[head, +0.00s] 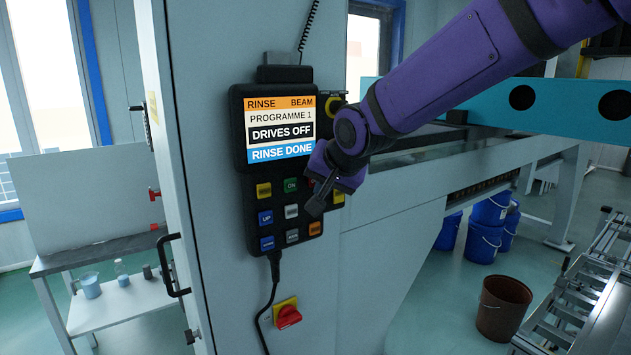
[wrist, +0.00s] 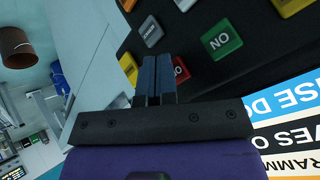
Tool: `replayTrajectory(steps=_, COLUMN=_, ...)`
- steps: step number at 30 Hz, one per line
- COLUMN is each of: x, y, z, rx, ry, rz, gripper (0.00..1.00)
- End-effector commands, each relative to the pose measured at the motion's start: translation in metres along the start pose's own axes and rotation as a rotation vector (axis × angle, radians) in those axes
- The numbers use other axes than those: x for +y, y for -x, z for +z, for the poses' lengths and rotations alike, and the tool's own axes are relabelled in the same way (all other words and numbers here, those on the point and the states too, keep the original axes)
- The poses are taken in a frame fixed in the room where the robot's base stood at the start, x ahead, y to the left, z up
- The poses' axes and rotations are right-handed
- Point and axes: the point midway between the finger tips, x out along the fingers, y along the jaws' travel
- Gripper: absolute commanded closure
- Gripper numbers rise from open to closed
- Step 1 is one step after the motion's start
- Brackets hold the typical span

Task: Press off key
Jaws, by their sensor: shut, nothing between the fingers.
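A black control pendant (head: 238,150) hangs on the grey panel, with a lit screen (head: 281,130) reading "DRIVES OFF" and "RINSE DONE". Below it is a keypad with a green ON key (head: 291,186); the ON key also shows in the wrist view (wrist: 221,40). A red key (wrist: 181,71) beside it is partly hidden by my fingers, and its label cannot be read. My gripper (head: 316,204) is shut and empty in front of the keypad's right side. In the wrist view the closed fingertips (wrist: 158,58) lie over the keypad, beside the red key. Contact cannot be told.
Other keys sit close by: yellow (head: 264,190), blue UP (head: 265,218), white (head: 291,212) and orange (head: 315,228). A red rotary switch (head: 288,316) is below. A door handle (head: 172,265) is left of the pendant, and a teal beam (head: 480,105) crosses at right.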

Motion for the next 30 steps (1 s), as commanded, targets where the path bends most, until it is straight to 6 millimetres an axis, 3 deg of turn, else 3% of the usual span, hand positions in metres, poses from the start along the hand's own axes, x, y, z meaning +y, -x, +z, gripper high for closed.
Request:
replayTrajectory(steps=15, x=0.005, y=0.006, z=0.005, rx=-0.001, ry=-0.001, rz=0.0, gripper=1.0)
replayTrajectory(steps=30, x=0.025, y=0.035, z=0.025, rx=-0.001, ry=0.0, rz=0.001, gripper=1.0)
